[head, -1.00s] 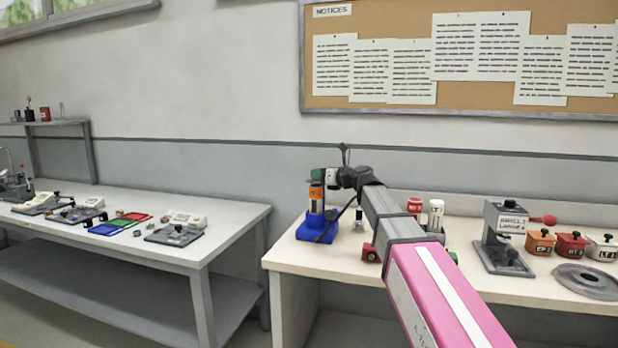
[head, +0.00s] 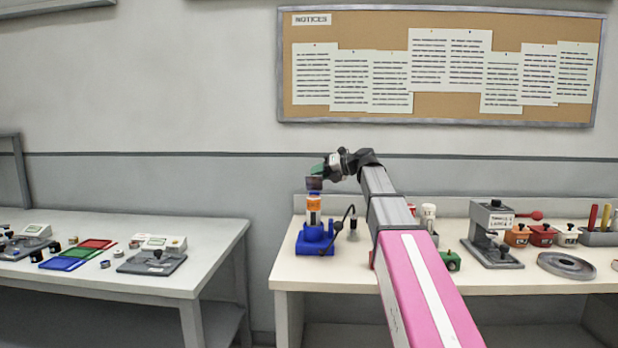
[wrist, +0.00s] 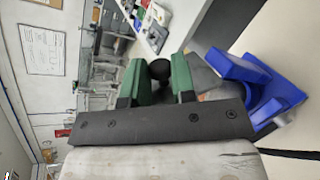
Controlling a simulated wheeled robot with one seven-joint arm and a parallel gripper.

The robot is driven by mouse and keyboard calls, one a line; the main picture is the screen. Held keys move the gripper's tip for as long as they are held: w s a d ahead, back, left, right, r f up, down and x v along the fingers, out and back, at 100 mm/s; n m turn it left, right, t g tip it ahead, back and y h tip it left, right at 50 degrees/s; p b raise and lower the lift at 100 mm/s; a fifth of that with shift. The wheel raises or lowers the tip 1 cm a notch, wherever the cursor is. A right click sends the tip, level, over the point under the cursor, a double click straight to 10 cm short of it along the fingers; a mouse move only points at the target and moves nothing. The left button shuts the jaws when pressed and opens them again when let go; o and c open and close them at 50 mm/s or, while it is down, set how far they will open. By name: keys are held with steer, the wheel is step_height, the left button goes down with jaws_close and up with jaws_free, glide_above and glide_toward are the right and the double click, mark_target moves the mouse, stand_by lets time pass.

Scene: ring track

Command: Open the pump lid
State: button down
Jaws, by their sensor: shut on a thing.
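The pump stands upright on the right-hand bench, with a blue base (head: 315,242) and a clear and orange-labelled cylinder (head: 313,205). A dark lid (head: 314,184) is at its top, under my gripper (head: 319,170). My gripper's green fingers (wrist: 160,80) are shut on a round black knob (wrist: 160,69), which seems to belong to the lid. The pump's blue parts (wrist: 272,85) lie to the right of the fingers in the wrist view. I cannot tell whether the lid is seated on the cylinder or slightly raised.
A black hose (head: 340,222) curves beside the pump. My arm crosses the right bench (head: 310,279). A grey press (head: 491,235), small pots (head: 541,235) and a grey ring (head: 567,265) stand right. The left bench (head: 150,280) holds scales and coloured trays. A noticeboard (head: 440,110) hangs behind.

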steer(key=shift+w+r+m+g, duration=0.15)
steer(key=shift+w+m+g, duration=0.25)
steer(key=shift+w+m, duration=0.3)
steer(key=c, duration=1)
jaws_free()
steer(key=shift+o, duration=0.2)
steer(key=v, duration=1.1)
